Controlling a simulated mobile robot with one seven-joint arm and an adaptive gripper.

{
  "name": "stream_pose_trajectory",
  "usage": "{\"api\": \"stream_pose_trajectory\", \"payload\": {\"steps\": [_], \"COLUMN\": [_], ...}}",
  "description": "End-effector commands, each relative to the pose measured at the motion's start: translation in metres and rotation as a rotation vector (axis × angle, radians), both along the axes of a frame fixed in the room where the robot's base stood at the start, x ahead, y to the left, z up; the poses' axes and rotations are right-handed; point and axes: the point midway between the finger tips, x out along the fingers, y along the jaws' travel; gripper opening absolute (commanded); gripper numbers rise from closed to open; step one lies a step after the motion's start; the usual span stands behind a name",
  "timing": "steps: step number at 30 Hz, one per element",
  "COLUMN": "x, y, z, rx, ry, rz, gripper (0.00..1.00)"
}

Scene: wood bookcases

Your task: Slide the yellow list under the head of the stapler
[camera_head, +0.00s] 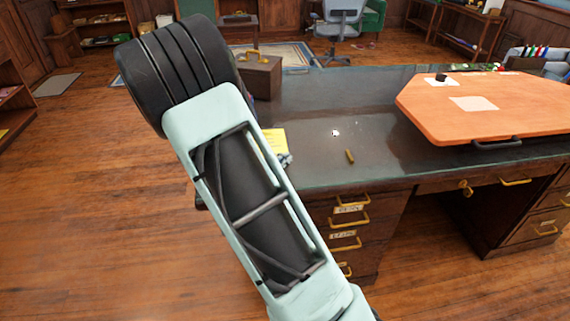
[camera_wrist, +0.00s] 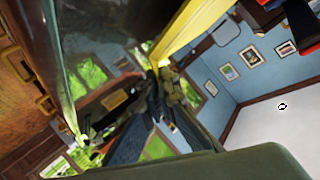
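The yellow list (camera_head: 274,140) lies at the near left part of the dark desk top, partly hidden behind my arm in the head view. In the wrist view a yellow strip (camera_wrist: 198,28), likely the same list, runs from the top edge down to the dark finger parts of my gripper (camera_wrist: 158,78). These parts are cluttered, so I cannot tell whether they are closed on the list or only beside it. In the head view my arm hides most of the gripper. I cannot pick out the stapler with certainty in either view.
The dark green desk top (camera_head: 310,105) is mostly clear left of an orange board (camera_head: 500,115). A small brass piece (camera_head: 350,156) lies near its front edge. A brown box with a handle (camera_head: 262,76) stands behind my arm. Brass-handled drawers (camera_head: 350,222) are below.

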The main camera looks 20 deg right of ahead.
Motion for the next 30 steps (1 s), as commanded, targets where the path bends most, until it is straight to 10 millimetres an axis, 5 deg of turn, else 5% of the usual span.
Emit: {"api": "stream_pose_trajectory", "payload": {"steps": [28,30], "x": [0.0082,0.0082], "y": [-0.0029,-0.0029], "z": [-0.0001,-0.0001], "rx": [-0.001,-0.001], "ry": [0.001,0.001], "rz": [0.000,0.000], "gripper": [0.00,0.08]}}
